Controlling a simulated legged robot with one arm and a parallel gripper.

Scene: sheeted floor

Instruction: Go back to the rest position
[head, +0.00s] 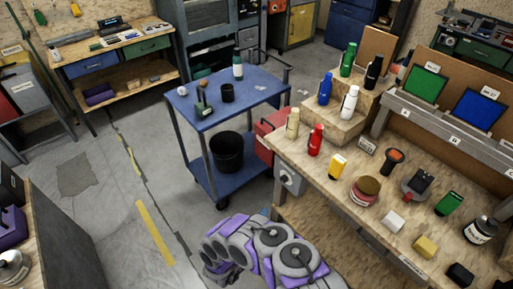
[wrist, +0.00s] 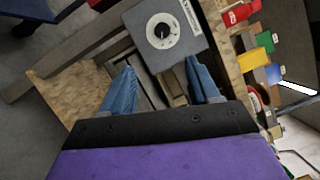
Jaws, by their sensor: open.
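My arm (head: 262,250) shows folded in grey and purple at the bottom of the head view, in front of the wooden bench; my fingers are not clear there. In the wrist view, my gripper (wrist: 162,90) has two blue fingers spread wide apart. Nothing is held between them. Beyond the fingers are a grey box with a round dial (wrist: 162,30) and the wooden bench's side and lower shelf. The gripper is apart from the bottles on the bench top.
The wooden bench (head: 290,150) at right carries several bottles, a jar and small blocks. A blue cart (head: 190,103) with a black bucket (head: 228,152) stands at centre. Open floor (head: 105,215) lies left of the cart. A dark bench edge (head: 60,235) is at lower left.

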